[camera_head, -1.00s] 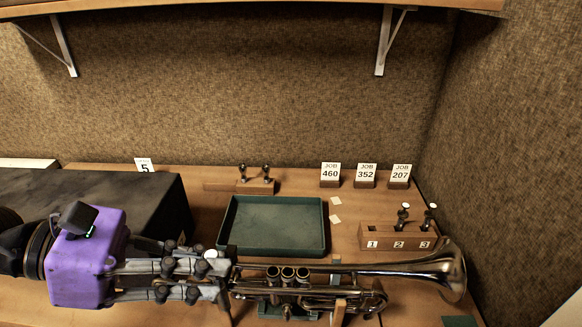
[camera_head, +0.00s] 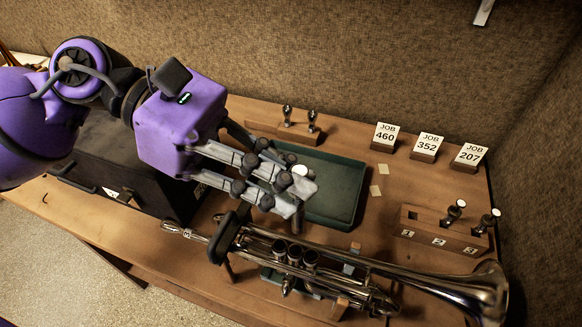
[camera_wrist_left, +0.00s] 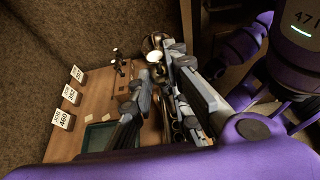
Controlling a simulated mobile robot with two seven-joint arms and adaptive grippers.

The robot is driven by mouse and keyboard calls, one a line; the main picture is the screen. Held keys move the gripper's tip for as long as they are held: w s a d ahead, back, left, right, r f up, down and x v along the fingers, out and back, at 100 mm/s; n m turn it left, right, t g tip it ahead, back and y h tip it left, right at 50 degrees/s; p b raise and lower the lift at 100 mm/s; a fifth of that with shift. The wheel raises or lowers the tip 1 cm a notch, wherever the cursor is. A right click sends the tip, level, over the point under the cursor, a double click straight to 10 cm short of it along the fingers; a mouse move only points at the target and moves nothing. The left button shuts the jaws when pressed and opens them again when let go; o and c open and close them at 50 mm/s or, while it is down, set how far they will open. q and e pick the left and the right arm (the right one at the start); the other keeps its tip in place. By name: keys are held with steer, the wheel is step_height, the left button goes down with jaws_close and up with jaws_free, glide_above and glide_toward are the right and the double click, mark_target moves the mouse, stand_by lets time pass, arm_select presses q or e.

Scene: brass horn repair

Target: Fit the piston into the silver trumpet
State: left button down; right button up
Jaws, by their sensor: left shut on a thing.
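The gripper is held above the near side of the green tray, behind and apart from the trumpet. The silver trumpet (camera_head: 400,272) lies along the bench front on a support, its bell to the right. Its valve casings (camera_head: 295,253) stand side by side at the middle; I cannot tell which is empty. In the left wrist view the fingers (camera_wrist_left: 160,75) point away over the bench. My right gripper is not in view.
A green tray (camera_head: 345,207) lies behind the trumpet. A numbered wooden block (camera_head: 425,236) holds two pistons at the right. Another wooden rack (camera_head: 297,133) stands at the back. Job cards (camera_head: 426,147) line the back right. A black case (camera_head: 110,165) is at the left.

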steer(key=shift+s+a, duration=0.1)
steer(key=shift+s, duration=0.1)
arm_select(q)
steer(key=shift+a, duration=0.1)
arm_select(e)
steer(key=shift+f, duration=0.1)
arm_select(q)
steer(key=shift+w+f+b, duration=0.1)
steer(key=shift+f+b, duration=1.5)
steer(key=shift+f, duration=1.35)
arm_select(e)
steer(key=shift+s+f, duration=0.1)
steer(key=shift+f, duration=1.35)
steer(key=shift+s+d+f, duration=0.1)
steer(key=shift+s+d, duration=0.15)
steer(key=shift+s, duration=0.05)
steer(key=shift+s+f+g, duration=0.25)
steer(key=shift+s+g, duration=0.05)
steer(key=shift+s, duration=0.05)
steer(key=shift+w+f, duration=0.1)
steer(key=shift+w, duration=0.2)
